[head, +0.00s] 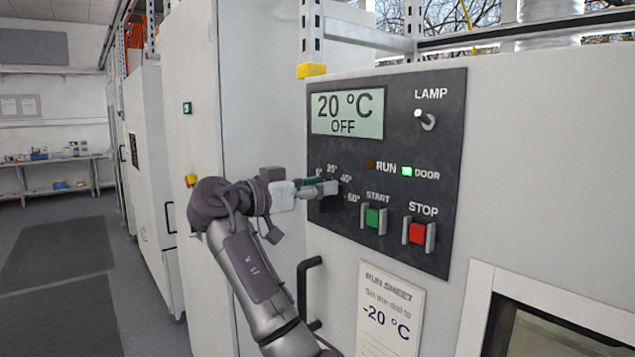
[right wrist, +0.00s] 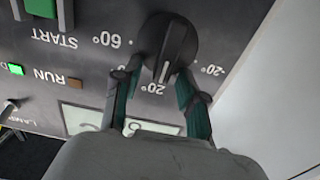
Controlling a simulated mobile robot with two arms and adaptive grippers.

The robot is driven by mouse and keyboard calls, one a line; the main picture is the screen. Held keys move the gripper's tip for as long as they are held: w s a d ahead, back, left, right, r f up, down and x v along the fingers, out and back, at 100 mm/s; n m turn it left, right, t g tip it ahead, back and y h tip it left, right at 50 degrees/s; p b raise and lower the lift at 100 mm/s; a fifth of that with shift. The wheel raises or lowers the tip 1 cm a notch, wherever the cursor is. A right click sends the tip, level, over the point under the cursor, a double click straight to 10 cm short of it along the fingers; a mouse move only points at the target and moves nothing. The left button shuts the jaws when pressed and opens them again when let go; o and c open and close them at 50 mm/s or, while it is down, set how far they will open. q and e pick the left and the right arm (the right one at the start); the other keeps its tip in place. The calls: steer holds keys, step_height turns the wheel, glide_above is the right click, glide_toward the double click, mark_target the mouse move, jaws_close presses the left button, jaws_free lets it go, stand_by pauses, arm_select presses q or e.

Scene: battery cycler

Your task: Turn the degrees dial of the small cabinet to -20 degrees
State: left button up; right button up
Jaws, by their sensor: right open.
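The degrees dial (right wrist: 176,42) is a black round knob on the dark control panel (head: 440,130). In the right wrist view its white pointer line points toward a 20° mark, and the display (head: 347,113) reads 20 °C, OFF. My right gripper (head: 322,187) is at the dial, largely covering it in the head view. In the right wrist view my right gripper (right wrist: 160,76) is open, with one fingertip on each side of the dial's lower part. I cannot tell whether they touch it. Some scale marks are hidden behind the fingers. My left gripper is out of view.
The green START button (head: 375,217), red STOP button (head: 418,233) and LAMP switch (head: 425,119) are on the same panel. A run sheet (head: 390,315) reading -20 °C hangs below. A black handle (head: 309,290) stands out beside my right arm. Open floor lies at left.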

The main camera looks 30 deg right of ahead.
steer(key=shift+a, duration=0.1)
jaws_close()
steer(key=shift+n, duration=0.3)
steer(key=shift+w+a+f+n+b, duration=0.1)
steer(key=shift+w+f+n+b, duration=0.3)
steer(key=shift+n, duration=2.15)
steer(key=shift+w+d+f+n+b, duration=0.1)
steer(key=shift+w+f+n+b, duration=0.3)
steer(key=shift+n, duration=2.2)
steer(key=shift+w+a+f+n+b, duration=0.1)
steer(key=shift+w+f+n+b, duration=0.3)
steer(key=shift+n, duration=2.15)
steer(key=shift+w+r, duration=0.1)
